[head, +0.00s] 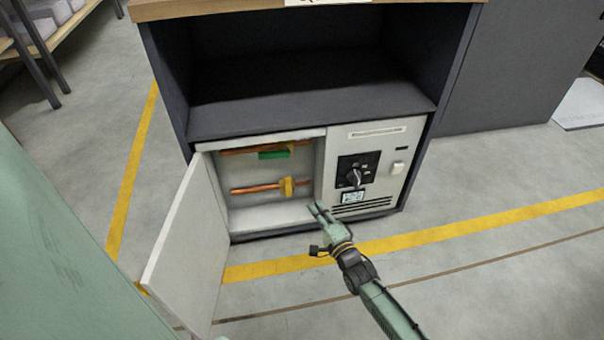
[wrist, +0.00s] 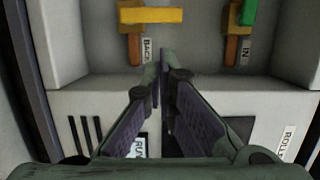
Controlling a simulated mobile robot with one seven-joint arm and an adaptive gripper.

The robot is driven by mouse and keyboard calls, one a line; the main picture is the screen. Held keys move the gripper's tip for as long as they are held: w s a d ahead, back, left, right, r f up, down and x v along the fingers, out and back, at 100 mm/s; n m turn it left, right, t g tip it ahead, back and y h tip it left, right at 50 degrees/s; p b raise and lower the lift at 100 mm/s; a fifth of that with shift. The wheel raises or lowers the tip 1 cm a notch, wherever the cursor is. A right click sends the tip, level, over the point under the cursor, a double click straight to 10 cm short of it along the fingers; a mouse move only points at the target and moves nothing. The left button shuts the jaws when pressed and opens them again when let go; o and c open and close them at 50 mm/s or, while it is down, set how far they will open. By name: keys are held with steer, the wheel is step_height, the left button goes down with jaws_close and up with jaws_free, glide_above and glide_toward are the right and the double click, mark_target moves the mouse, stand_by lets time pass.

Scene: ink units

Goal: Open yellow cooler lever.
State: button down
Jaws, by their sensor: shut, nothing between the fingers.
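The yellow lever (head: 287,188) sits on the lower copper pipe (head: 257,189) inside the open left compartment of the cabinet. In the wrist view the yellow lever (wrist: 152,15) lies crosswise to its pipe, at the top of the picture, beside a partly hidden label that seems to read "BACK". My gripper (head: 314,209) is shut and empty, in front of the compartment's lower right corner, below and to the right of the lever and apart from it. In the wrist view my gripper's fingertips (wrist: 162,60) meet just below the lever.
A green lever (head: 272,155) lies along the upper copper pipe; it also shows in the wrist view (wrist: 249,12). The white door (head: 190,245) stands open to the left. A control panel with a black knob (head: 354,177) is right of the compartment. The floor in front is clear.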

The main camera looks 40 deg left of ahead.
mark_target(288, 186)
steer(key=shift+a, duration=0.1)
steer(key=b+x, duration=0.1)
steer(key=x, duration=0.9)
steer(key=shift+b, duration=0.4)
